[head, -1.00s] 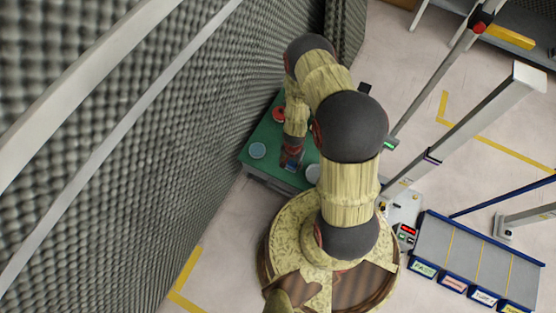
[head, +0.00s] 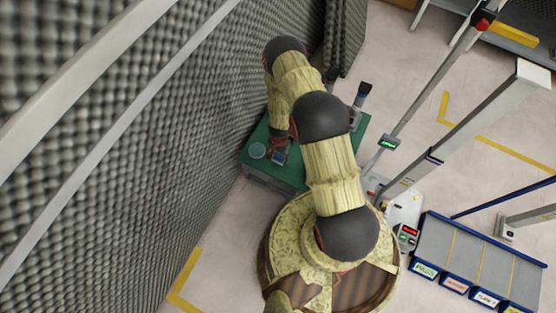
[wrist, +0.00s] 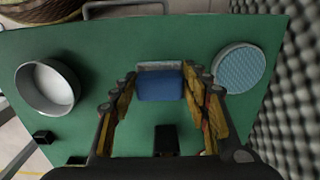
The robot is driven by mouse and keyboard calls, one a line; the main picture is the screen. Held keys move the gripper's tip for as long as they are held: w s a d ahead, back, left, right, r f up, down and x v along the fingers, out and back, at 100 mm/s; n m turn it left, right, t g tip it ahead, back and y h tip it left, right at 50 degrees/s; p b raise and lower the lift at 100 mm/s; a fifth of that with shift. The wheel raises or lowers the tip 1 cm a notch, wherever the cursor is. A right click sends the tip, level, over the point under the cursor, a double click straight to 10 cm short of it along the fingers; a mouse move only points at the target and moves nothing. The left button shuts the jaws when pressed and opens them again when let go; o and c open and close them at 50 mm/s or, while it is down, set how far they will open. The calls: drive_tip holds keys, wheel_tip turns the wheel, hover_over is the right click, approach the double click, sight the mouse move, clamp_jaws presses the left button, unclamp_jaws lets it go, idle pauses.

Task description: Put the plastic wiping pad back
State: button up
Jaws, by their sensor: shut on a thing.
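My gripper (wrist: 160,90) is shut on a small blue pad with a grey back edge (wrist: 160,84), which I take for the wiping pad. The pad sits between the fingertips above the green tabletop (wrist: 120,45); any gap below it is hard to judge. Just right of it in the wrist view is a shallow round dish with a light-blue textured inside (wrist: 240,69). In the head view my gripper (head: 279,157) is over the green table, just right of that round dish (head: 257,151). The pad is tiny there, under the fingers.
A round grey-walled container (wrist: 47,88) stands at the left in the wrist view. A grey foam wall (head: 150,150) runs close along the table's left side. Dark-topped upright items (head: 361,95) stand at the table's far right. A grey rack with blue edges (head: 470,260) is at lower right.

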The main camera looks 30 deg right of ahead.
sight(278, 159)
drive_tip(key=shift+w+f, duration=0.2)
drive_tip(key=shift+f, duration=0.15)
drive_tip(key=shift+w+f+b, duration=0.15)
drive_tip(key=shift+f+b, duration=0.7)
drive_tip(key=shift+f, duration=0.7)
drive_tip(key=shift+c, duration=0.4)
drive_tip(key=shift+f, duration=0.15)
drive_tip(key=o, duration=1.1)
drive_tip(key=shift+c, duration=0.2)
drive_tip(key=shift+o, duration=0.3)
